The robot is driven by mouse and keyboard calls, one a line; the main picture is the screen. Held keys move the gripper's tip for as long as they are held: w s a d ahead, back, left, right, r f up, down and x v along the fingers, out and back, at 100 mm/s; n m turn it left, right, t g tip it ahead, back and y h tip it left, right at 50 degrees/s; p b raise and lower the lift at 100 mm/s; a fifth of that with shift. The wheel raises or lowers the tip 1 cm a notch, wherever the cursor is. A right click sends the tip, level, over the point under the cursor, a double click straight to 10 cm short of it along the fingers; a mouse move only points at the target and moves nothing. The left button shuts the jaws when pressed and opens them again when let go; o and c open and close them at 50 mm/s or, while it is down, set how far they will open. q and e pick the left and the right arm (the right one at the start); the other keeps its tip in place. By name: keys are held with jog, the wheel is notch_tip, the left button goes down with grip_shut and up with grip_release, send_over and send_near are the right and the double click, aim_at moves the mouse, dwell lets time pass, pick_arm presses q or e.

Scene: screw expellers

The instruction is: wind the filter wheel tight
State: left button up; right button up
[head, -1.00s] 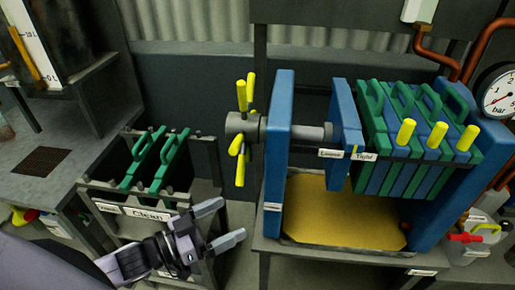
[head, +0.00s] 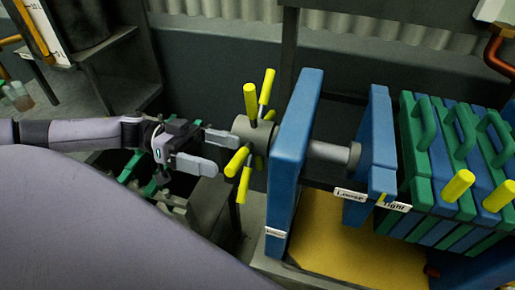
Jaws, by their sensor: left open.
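The filter wheel (head: 254,133) is a grey hub with several yellow spokes, on the left side of a blue end plate (head: 296,150). A grey screw shaft (head: 332,153) runs from that plate to a blue pressing plate (head: 375,140), which stands close to the green and blue filter plates (head: 440,190). Labels "Loose" (head: 350,195) and "Tight" (head: 396,206) sit below the pressing plate. My left gripper (head: 217,152) is open and empty, just left of the wheel, its fingers pointing at the spokes. I cannot tell whether a fingertip touches a spoke. My right gripper is not in view.
A yellow tray (head: 350,245) lies under the press. Green plates (head: 130,168) in a rack are partly hidden behind my left arm. A dark bench (head: 75,105) stands at the far left. Yellow handles (head: 458,185) stick out from the filter plates.

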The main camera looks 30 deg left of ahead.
aim_at(242, 160)
pick_arm(q)
jog(key=x, duration=0.5)
jog(key=shift+s+d+r+p, duration=0.1)
jog(key=shift+d+p, duration=0.2)
jog(key=shift+p, duration=0.1)
jog(key=shift+d, duration=0.65)
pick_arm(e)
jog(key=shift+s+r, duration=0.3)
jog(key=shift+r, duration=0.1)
pick_arm(q)
jog(key=c, duration=1.2)
jog(key=shift+w+a+f+m+b, duration=0.1)
jog(key=shift+w+f+m+b, duration=0.05)
jog(key=shift+f+m+b, duration=1.25)
jog(key=shift+w+f+m+b, duration=0.2)
jog(key=shift+f+m+b, duration=0.8)
jog(key=shift+f+m, duration=0.75)
jog(key=shift+w+a+f+m+b, duration=0.1)
jog(key=shift+w+f+m+b, duration=0.05)
jog(key=shift+f+m+b, duration=1.35)
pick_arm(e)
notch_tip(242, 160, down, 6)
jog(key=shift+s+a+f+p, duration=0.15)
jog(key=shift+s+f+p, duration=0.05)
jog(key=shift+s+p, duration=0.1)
pick_arm(q)
jog(key=shift+r+m, duration=0.1)
jog(key=shift+m, duration=0.15)
